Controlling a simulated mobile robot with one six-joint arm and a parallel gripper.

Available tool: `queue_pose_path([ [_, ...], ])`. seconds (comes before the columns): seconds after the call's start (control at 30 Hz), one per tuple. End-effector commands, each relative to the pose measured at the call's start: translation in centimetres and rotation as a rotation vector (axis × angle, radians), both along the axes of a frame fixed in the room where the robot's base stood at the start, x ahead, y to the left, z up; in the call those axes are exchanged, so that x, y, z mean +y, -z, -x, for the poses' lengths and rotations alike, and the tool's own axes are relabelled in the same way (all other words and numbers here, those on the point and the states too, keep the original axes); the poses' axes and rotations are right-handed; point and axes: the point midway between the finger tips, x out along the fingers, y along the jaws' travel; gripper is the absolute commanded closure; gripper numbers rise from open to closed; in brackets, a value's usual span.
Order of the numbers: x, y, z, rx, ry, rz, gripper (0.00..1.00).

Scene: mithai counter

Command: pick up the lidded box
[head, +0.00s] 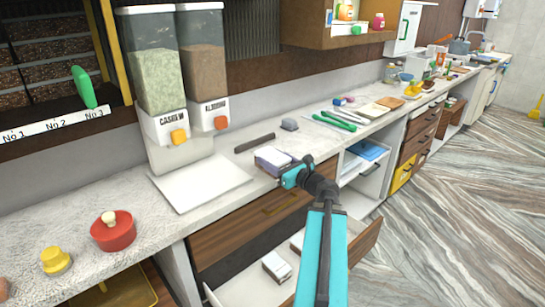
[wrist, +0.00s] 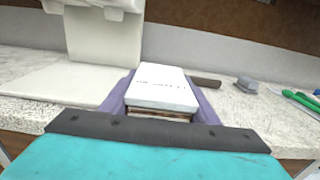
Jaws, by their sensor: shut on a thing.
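The lidded box (head: 272,156) has a flat white lid and lies at the front of the counter, right of the dispensers. In the wrist view the lidded box (wrist: 161,88) shows small dark print on its lid and a brown strip below it. My gripper (head: 277,164) is shut on the box, with a purple finger along each side, as the wrist view also shows my gripper (wrist: 161,97). The underside of the box is hidden, so I cannot tell whether it touches the counter.
Cashew (head: 158,75) and almond (head: 203,68) dispensers stand left, above a pale board (head: 201,184). A dark bar (head: 255,143), grey block (head: 289,124) and green-handled tools (head: 335,122) lie behind and right. Below, an open drawer (head: 240,290) holds white boxes (head: 276,265).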

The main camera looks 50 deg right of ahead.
Motion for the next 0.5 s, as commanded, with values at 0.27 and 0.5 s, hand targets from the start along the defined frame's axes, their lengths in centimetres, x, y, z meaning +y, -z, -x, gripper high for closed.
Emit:
queue_pose_path([
  [0.27, 0.21, -0.54, 0.19, 0.000, -0.003, -0.004, 0.80],
  [0.5, 0.59, -0.67, 0.51, 0.001, -0.004, -0.004, 0.80],
])
